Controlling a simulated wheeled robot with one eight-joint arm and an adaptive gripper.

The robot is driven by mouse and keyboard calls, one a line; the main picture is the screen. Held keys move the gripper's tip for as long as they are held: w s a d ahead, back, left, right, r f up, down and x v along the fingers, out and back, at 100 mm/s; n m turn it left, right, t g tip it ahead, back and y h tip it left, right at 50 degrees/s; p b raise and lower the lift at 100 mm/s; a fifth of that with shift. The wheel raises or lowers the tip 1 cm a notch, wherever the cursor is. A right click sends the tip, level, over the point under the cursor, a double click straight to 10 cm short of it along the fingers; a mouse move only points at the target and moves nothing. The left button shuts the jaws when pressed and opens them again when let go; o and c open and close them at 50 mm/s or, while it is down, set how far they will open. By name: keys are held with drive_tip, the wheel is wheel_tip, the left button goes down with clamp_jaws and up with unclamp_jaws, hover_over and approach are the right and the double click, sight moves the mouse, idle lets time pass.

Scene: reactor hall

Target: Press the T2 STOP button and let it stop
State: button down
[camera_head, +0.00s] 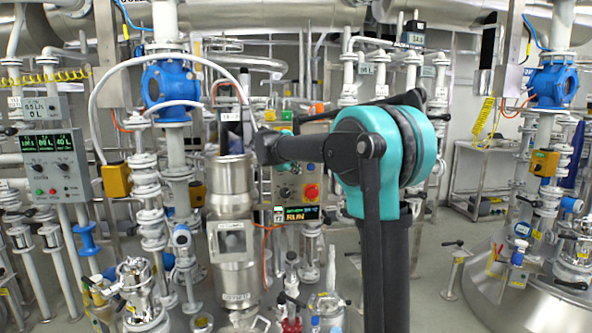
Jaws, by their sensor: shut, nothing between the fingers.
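A control box (266,190) stands behind my arm, left of the picture's middle. A red button (311,191) on a yellow plate is on its right side, with dark knobs to its left. A lit display (297,214) below shows orange text, with a small green tag reading T2 at its left. I cannot read a STOP label by the red button. My arm reaches in from the right, and my gripper (267,148) is at its dark left end, over the box's upper part. It looks shut and empty; its fingertips are hard to make out. The red button is uncovered.
A steel cylinder (231,187) stands close left of the box. Another panel (52,166) with green and red buttons is at the far left. Pipes and blue valves (166,90) crowd the left. Glassware stands below the box.

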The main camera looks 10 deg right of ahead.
drive_tip(key=shift+w, duration=0.75)
idle(0.7)
drive_tip(key=shift+s, duration=3.3)
